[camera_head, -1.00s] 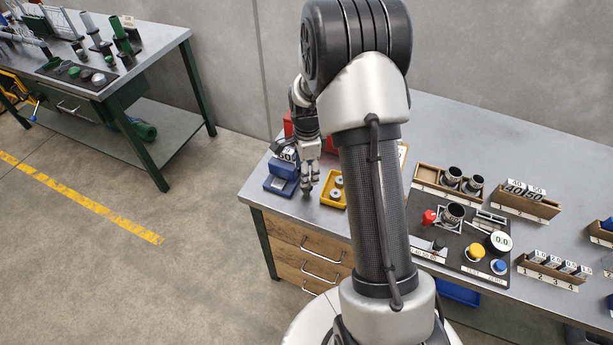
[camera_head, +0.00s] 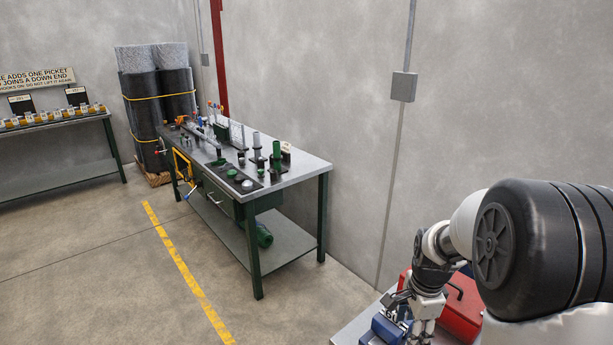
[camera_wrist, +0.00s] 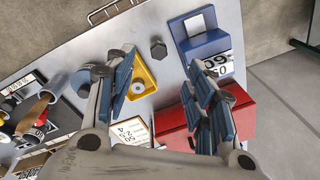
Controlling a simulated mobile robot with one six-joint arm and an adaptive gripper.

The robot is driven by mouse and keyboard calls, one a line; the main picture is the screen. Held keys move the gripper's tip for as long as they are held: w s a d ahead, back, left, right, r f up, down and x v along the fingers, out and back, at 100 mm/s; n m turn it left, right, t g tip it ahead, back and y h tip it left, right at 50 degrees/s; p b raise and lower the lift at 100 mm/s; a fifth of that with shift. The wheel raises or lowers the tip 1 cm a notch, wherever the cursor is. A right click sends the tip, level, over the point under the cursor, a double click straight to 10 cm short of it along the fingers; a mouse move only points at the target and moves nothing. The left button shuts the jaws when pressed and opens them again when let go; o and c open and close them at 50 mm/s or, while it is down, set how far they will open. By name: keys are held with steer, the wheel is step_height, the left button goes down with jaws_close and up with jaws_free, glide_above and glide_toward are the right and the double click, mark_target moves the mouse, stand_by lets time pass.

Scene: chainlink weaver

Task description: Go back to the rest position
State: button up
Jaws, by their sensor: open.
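My gripper (camera_head: 425,328) is at the lower right in the head view, above the near corner of a grey bench. In the wrist view my gripper (camera_wrist: 162,90) has its two blue-padded fingers wide apart. Nothing is held between them. A black hexagonal piece (camera_wrist: 158,48) shows on the bench top beyond the gap. The blue holder (camera_wrist: 205,46) with a white numbered block (camera_wrist: 220,66) is past the right finger; the holder also shows in the head view (camera_head: 386,330). A yellow tray (camera_wrist: 143,80) is partly hidden by the left finger.
A red box (camera_wrist: 172,124) is close by the right finger, also in the head view (camera_head: 462,305). A black tray (camera_wrist: 62,118) lies left. A green-legged bench (camera_head: 305,172) stands across open floor (camera_head: 120,270). Wrapped rolls (camera_head: 150,95) stand by the wall.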

steer(key=s+a+r+n+t, duration=0.1)
steer(key=s+a+r+n, duration=0.25)
steer(key=s+r, duration=0.2)
steer(key=s+a+r+n+t, duration=0.1)
steer(key=s+a+r+n, duration=0.25)
steer(key=r, duration=0.35)
steer(key=s+a+r+n+t+b, duration=0.1)
steer(key=s+a+n, duration=0.3)
steer(key=s+n, duration=0.6)
steer(key=shift+s+a+r+n+b, duration=0.25)
steer(key=shift+s+r+b, duration=0.35)
steer(key=shift+s, duration=2.1)
steer(key=shift+r, duration=0.1)
steer(key=shift+c, duration=0.2)
